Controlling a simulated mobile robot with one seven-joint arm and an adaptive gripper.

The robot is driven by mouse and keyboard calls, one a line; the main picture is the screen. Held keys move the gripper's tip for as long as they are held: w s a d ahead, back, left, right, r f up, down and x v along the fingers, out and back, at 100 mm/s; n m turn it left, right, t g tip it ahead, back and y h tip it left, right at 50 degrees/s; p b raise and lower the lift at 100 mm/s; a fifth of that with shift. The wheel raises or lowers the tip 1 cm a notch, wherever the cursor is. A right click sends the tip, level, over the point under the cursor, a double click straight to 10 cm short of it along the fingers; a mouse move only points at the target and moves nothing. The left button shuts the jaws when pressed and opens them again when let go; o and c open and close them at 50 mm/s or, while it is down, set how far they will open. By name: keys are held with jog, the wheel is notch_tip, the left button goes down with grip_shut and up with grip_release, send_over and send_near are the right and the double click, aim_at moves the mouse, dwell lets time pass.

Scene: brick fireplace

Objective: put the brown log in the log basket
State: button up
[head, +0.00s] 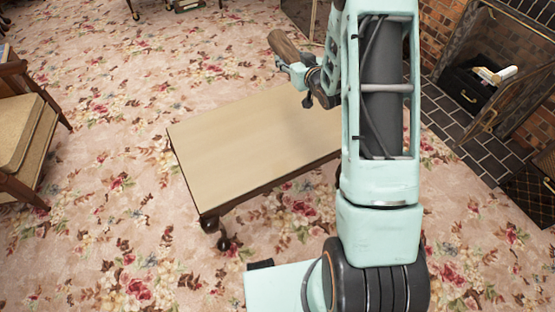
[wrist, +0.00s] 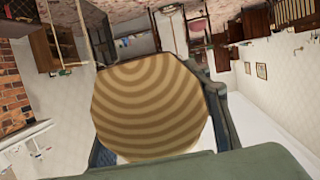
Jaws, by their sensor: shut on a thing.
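The brown log (head: 285,45) is held up above the far edge of the low table, tilted, with one end pointing up and left. In the wrist view its ringed, pale-brown cut end (wrist: 150,108) fills the middle. My gripper (head: 293,70) is shut on the log, with a finger on each side of it. A black box with a brass handle (head: 462,93) stands by the fireplace at the right; it may be the log basket, but I cannot tell. A white, orange-ended piece (head: 493,76) shows at its top right.
The low wooden table (head: 225,150) is bare where visible; my arm hides its right part. An armchair (head: 22,125) stands at the left. A metal-framed fireplace screen (head: 505,108) is beside the black box. Flowered carpet (head: 110,200) is open around the table.

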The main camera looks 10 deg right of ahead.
jog(key=w+d+f+n+y+b, duration=0.1)
jog(key=d+f+b, duration=0.3)
jog(key=f, duration=0.7)
jog(key=w+d+f+y+b, duration=0.1)
jog(key=d+f+b, duration=0.1)
jog(key=f+b, duration=0.65)
send_over(279, 153)
jog(key=shift+g, duration=0.3)
jog(key=f, duration=1.2)
jog(key=shift+w+d+f, duration=0.15)
jog(key=shift+w+d, duration=0.1)
jog(key=shift+d, duration=0.05)
jog(key=shift+s+a+f+b, duration=0.1)
jog(key=shift+f+b, duration=0.3)
jog(key=shift+f, duration=0.5)
jog(key=shift+s+a+f+b, duration=0.1)
jog(key=shift+f+b, duration=0.3)
jog(key=shift+f, duration=0.5)
jog(key=shift+f, duration=0.2)
jog(key=o, duration=1.5)
